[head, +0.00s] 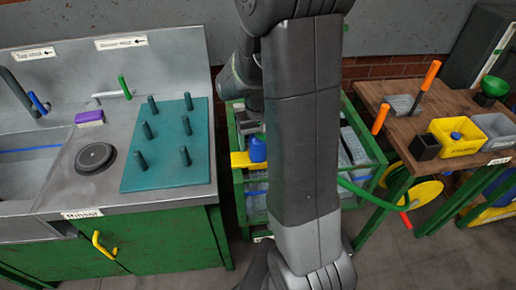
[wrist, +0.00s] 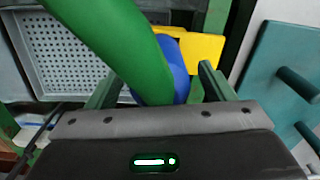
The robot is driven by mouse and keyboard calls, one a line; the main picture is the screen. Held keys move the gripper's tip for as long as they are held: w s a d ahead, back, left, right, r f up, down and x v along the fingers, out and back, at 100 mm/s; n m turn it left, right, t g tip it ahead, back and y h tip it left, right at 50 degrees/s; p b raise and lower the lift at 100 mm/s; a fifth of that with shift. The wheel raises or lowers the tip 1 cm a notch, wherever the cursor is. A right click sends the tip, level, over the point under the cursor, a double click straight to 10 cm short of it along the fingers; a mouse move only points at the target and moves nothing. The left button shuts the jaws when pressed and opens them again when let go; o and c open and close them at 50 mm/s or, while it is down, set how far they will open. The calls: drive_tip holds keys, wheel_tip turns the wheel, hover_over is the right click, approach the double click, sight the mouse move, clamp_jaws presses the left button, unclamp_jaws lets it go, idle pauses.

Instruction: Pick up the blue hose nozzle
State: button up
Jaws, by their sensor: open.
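The blue hose nozzle (head: 258,149) is in a yellow holder (head: 241,160) on the left side of the green trolley, just left of my arm in the head view. In the wrist view the blue nozzle (wrist: 181,72) shows in front of the yellow holder (wrist: 204,47). A thick green hose (wrist: 112,40) crosses close to the camera and covers part of the nozzle. My gripper (wrist: 158,82) is open, with one finger left and one right of the hose and nozzle. I cannot tell how near the fingers are to the nozzle.
A teal peg board (head: 168,165) lies on the steel counter (head: 60,195) at left. The green hose (head: 368,192) runs to a yellow reel (head: 428,192) at right. A wooden workbench (head: 400,135) with bins stands there. A perforated grey crate (wrist: 75,65) shows at left.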

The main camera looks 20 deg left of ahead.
drive_tip(key=shift+f, duration=1.1)
drive_tip(key=c, duration=1.2)
drive_tip(key=shift+r, duration=0.15)
wheel_tip(320, 180, up, 10)
drive_tip(key=shift+f+b, duration=0.1)
drive_tip(key=shift+b, duration=0.25)
drive_tip(key=o, duration=0.5)
drive_tip(key=shift+c, duration=1.2)
